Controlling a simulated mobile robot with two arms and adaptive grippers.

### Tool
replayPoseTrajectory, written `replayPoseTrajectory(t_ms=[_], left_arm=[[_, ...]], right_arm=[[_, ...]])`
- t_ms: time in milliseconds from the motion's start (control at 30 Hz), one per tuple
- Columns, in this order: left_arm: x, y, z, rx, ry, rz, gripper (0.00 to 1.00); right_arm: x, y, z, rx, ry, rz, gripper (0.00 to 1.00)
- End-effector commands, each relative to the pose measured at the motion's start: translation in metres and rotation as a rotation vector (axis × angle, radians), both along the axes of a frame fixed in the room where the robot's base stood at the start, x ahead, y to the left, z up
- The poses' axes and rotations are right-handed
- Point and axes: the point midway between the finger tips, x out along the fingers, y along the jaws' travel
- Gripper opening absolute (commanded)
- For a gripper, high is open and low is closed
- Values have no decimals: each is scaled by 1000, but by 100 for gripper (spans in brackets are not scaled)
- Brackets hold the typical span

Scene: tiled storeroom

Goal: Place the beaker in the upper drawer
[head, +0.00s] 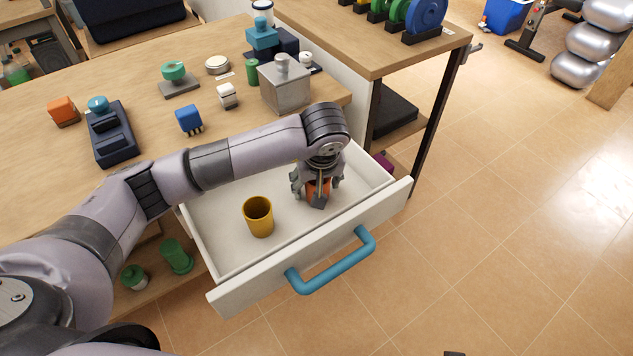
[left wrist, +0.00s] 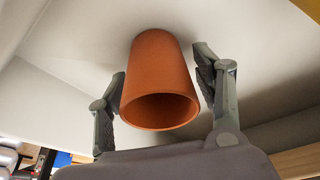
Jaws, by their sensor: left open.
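An orange beaker (head: 319,187) stands inside the open upper drawer (head: 222,248), towards its right end, partly hidden by my left gripper (head: 317,190). In the left wrist view the orange beaker (left wrist: 160,80) is between the two open fingers of my left gripper (left wrist: 165,95). A gap shows on the finger to its right; the left finger is very close to it, and I cannot tell if it touches. A yellow beaker (head: 258,217) stands upright in the same drawer, left of the gripper. My right gripper is not in view.
The drawer's blue handle (head: 335,265) faces the tiled floor. Above and behind, the wooden worktop (head: 150,150) holds a dark blue block device (head: 110,133), a grey metal box (head: 285,85) and several small parts. Green containers (head: 176,255) stand on a shelf below.

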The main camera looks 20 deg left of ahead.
Motion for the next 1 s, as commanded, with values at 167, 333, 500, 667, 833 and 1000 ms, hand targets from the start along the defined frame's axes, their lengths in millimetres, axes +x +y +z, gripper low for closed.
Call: replayPoseTrajectory(t_ms=[167, 333, 500, 667, 833, 1000], left_arm=[[0, -1, 8, 0, -3, -2, 61], [-9, -6, 45, -1, -6, -3, 61], [-19, -12, 81, 0, -6, -2, 61], [-26, -15, 104, 1, -3, -1, 61], [-30, -17, 116, 0, -1, 0, 61], [-31, -17, 118, 0, 0, 0, 61]], right_arm=[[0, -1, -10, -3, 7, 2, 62], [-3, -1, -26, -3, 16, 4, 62], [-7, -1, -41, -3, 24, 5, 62], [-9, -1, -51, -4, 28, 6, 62], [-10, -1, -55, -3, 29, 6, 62], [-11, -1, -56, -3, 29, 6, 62]])
